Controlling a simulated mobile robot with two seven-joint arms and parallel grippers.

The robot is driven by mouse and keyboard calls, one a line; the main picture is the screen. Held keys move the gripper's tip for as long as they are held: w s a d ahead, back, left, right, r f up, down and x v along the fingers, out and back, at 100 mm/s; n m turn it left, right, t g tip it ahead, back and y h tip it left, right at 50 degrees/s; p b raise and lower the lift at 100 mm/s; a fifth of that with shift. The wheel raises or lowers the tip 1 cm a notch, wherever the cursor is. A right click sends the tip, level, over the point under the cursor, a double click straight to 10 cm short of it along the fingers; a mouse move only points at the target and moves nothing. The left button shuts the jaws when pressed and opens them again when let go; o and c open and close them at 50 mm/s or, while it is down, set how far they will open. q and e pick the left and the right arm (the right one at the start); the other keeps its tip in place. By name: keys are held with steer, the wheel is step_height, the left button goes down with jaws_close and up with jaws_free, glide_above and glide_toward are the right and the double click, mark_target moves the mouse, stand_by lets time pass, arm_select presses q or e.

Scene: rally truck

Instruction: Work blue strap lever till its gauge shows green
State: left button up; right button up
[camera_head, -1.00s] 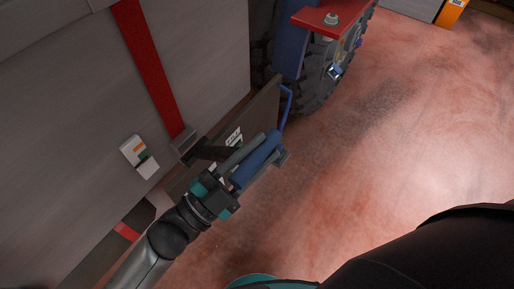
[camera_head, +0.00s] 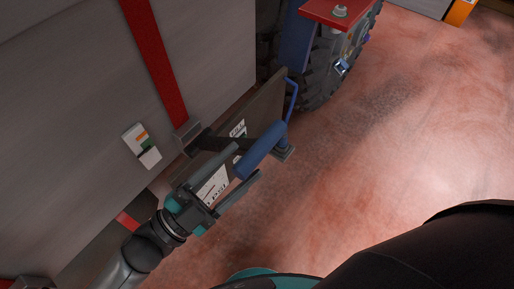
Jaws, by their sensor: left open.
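The blue lever handle (camera_head: 262,148) sits on a dark arm that runs from the strap's grey ratchet (camera_head: 188,136) on the truck's side. The red strap (camera_head: 155,60) runs up from this ratchet. The gauge (camera_head: 137,137) is a small white plate left of the ratchet, with orange and green marks and a white block at its lower end. Its exact reading is too small to tell. My left gripper (camera_head: 247,161) is open, its fingertips on either side of the handle's lower left end. Contact cannot be told. My right gripper is not in view.
A brown side panel (camera_head: 268,104) with white labels lies behind the handle, with a thin blue bar (camera_head: 293,98) at its end. A large tyre (camera_head: 323,75) and a red plate (camera_head: 335,12) are beyond. The reddish floor (camera_head: 400,140) on the right is clear.

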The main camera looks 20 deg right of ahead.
arm_select(q)
steer(key=b+v, duration=0.1)
steer(key=v, duration=0.8)
steer(key=shift+a+f, duration=0.1)
steer(key=shift+f, duration=0.05)
steer(key=w+a+f+n+t+y+b, duration=0.15)
steer(key=a+f+n+y, duration=0.3)
steer(key=f, duration=0.55)
steer(key=w+a+f+n+t+y+b, duration=0.1)
steer(key=w+a+f+n+y, duration=0.3)
steer(key=f, duration=0.7)
steer(key=w+a+f+n+t+y+b, duration=0.15)
steer(key=a+f+n+y, duration=0.35)
steer(key=f, duration=0.5)
steer(key=s+a+f+n+g+y+b, duration=0.1)
steer(key=s+f+y, duration=0.15)
steer(key=f, duration=0.25)
steer(key=s+a+f+n+g+y, duration=0.1)
steer(key=s+f+g+y, duration=0.15)
steer(key=f, duration=0.25)
steer(key=s+f+n+g+b, duration=0.1)
steer(key=s+f+n+g, duration=0.1)
steer(key=s+f, duration=0.4)
steer(key=s+f+n+g+y+b, duration=0.1)
steer(key=s+f+g, duration=0.4)
steer(key=s, duration=1)
step_height(320, 180, down, 2)
steer(key=shift+s+d+f+n, duration=0.25)
steer(key=shift+s+d+n, duration=0.15)
steer(key=shift+n, duration=0.15)
